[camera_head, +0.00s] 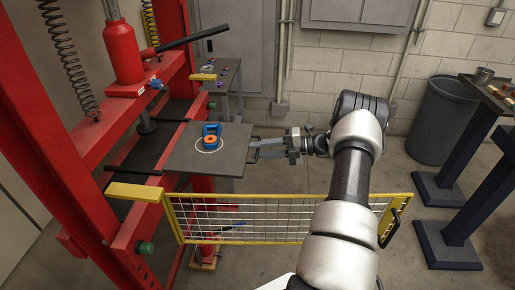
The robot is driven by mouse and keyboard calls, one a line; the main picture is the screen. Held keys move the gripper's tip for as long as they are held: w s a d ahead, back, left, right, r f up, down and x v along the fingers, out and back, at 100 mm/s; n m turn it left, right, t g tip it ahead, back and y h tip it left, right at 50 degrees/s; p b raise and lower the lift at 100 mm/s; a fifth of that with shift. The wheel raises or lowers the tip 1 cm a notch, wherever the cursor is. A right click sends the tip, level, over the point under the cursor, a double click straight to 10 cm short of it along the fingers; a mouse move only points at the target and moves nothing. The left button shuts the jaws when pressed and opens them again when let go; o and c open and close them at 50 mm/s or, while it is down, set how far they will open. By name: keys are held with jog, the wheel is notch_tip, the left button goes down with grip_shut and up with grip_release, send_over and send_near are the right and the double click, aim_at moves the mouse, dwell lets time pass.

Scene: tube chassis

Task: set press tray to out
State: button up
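The press tray (185,158) is a flat dark grey plate. It sticks out to the right of the red press frame (70,160), over open floor. A blue block-like part with an orange ring (211,138) stands on it inside a pale circle. A grey handle (266,154) reaches right from the tray's right edge. My gripper (287,146) is at the outer end of this handle, coming from the right. The fingers are small and blend with the handle, so I cannot tell whether they are closed on it.
A yellow-framed mesh guard (255,218) stands open below the tray, between the press and my arm. A small side table (222,78) stands behind the tray. A grey bin (440,120) and a dark blue-legged bench (470,160) are at right. Floor around the bin is clear.

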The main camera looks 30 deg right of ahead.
jog(key=shift+w+r, duration=0.1)
jog(key=shift+r, duration=0.1)
jog(key=v, duration=1.7)
jog(key=shift+d+b, duration=0.2)
jog(key=shift+b, duration=0.1)
